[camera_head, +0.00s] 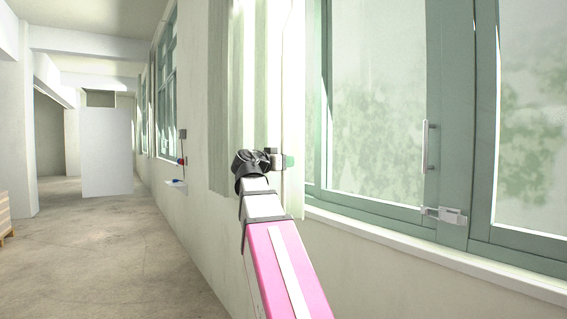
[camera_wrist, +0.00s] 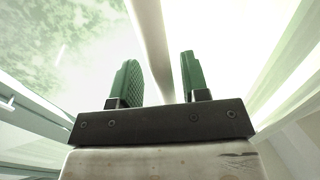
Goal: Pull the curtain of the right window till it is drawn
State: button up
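The pale curtain (camera_head: 262,75) of the right window hangs gathered at the window's left side, and most of the green-framed window (camera_head: 375,100) is uncovered. My gripper (camera_head: 288,161) is at the curtain's right edge, with a green fingertip showing. In the wrist view my gripper (camera_wrist: 158,62) has its two green fingers apart. A pale upright strip (camera_wrist: 150,45), perhaps the curtain's leading edge or a bar on it, runs between them. I cannot tell whether either finger touches it. Curtain folds (camera_wrist: 285,85) show at the right of the wrist view.
A white sill (camera_head: 430,250) runs below the window. A handle (camera_head: 425,147) and a metal latch (camera_head: 444,215) sit on the frame at the right. The wall continues left to another window (camera_head: 165,90), and the concrete floor (camera_head: 110,255) there is clear.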

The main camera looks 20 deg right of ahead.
jog(key=v, duration=1)
jog(key=shift+s+a, duration=0.2)
jog(key=shift+a, duration=0.15)
jog(key=w+a+f+n+g+y, duration=0.1)
jog(key=w+f+n+y, duration=0.15)
jog(key=f, duration=0.95)
jog(key=w+f+n+g+y, duration=0.1)
jog(key=w+f+n+y, duration=0.15)
jog(key=f, duration=1.05)
jog(key=w+a+f+n+y, duration=0.1)
jog(key=f+n+y, duration=0.2)
jog(key=f, duration=0.9)
jog(key=s+a+f+n+g+y, duration=0.1)
jog(key=s+f, duration=0.3)
jog(key=f, duration=0.6)
jog(key=s+a+f+n+g+y, duration=0.2)
jog(key=s+a+f+g+y, duration=0.1)
jog(key=f, duration=0.8)
jog(key=s+a+f+n+g+y, duration=0.1)
jog(key=s+f+y, duration=0.3)
jog(key=f, duration=0.6)
jog(key=shift+s+a+f+n+g, duration=0.2)
jog(key=shift+s+a+n+g, duration=0.25)
jog(key=shift+a, duration=0.4)
